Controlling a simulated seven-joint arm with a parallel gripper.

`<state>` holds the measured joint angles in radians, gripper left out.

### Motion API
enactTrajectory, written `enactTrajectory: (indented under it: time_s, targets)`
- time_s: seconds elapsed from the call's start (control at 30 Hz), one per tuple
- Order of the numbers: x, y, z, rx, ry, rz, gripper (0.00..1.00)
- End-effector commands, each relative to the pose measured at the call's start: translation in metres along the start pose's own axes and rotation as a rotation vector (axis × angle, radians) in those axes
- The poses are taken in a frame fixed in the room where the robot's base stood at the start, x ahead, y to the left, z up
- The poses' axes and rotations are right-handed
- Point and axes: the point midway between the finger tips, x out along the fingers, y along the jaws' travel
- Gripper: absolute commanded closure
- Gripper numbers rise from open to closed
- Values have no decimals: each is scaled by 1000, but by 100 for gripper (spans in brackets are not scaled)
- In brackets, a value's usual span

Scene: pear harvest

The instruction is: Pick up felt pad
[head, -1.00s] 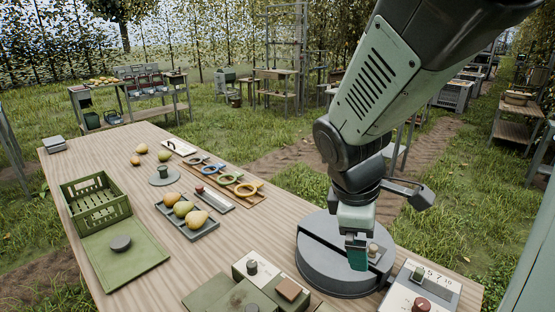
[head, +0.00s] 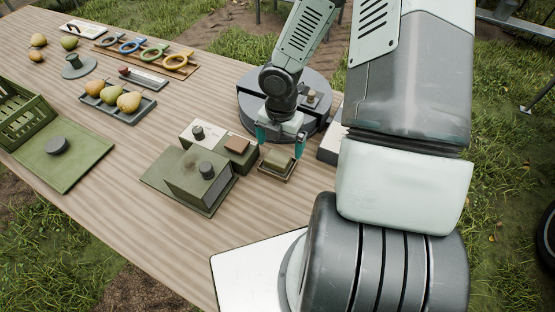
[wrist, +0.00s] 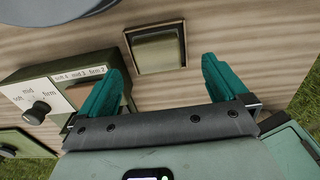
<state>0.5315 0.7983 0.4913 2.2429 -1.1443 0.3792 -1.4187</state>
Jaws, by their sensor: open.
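A small olive-tan pad (head: 278,159), which looks like the felt pad, lies in a shallow dark-rimmed tray (head: 264,173) on the table. In the wrist view the pad (wrist: 157,50) shows from above, just beyond the fingertips and roughly centred between them. My gripper (head: 280,146) points down over the tray with its teal fingers apart. The jaws (wrist: 162,72) are open and empty in the wrist view. The height between fingertips and pad is hard to tell.
A labelled box (head: 205,137) with a knob and a brown block stands close left of the tray. A green lidded box (head: 195,180) is nearer. A grey round turntable (head: 262,95) is behind. A tray of pears (head: 108,105) is farther left. Bare table lies in front.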

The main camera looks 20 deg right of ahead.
Motion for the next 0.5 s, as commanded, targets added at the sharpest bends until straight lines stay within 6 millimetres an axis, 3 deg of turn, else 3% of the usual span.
enactTrajectory:
  time_s: [0.5]
  targets:
    - [56, 5, -5, 0, 0, -1, 0]
